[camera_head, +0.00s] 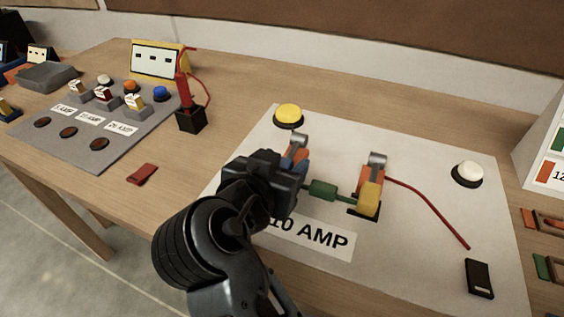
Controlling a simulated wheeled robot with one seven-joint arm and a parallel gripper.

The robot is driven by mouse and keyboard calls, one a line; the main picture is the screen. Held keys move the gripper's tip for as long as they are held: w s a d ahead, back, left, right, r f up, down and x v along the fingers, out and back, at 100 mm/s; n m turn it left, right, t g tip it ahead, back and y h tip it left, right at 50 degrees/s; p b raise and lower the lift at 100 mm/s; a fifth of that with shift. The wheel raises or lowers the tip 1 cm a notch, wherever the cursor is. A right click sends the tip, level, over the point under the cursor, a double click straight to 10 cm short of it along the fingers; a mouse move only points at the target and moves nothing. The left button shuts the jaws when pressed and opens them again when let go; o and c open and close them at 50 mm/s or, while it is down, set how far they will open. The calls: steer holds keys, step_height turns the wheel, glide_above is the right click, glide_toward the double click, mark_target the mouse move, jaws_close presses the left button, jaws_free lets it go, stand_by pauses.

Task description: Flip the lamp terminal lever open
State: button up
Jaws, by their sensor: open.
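A white board (420,272) on the table carries two lever terminals. The left terminal (298,151) shows an orange and blue body with a grey lever end on top; my gripper hides its lower part. The right terminal (371,187) has a yellow front, an orange body and a grey lever end standing up. A green cylindrical part (322,189) lies between them. I cannot tell from labels which one is the lamp terminal. My black gripper (291,172) is open at the left terminal, its fingertips mostly hidden; contact cannot be told.
A yellow dome (288,115) and a white dome (467,173) sit on the board. A red wire (428,208) runs from the right terminal towards a black block (479,279). A grey panel (98,127) and a red probe in a black holder (191,120) stand left.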

steer(key=shift+c, duration=0.4)
jaws_close()
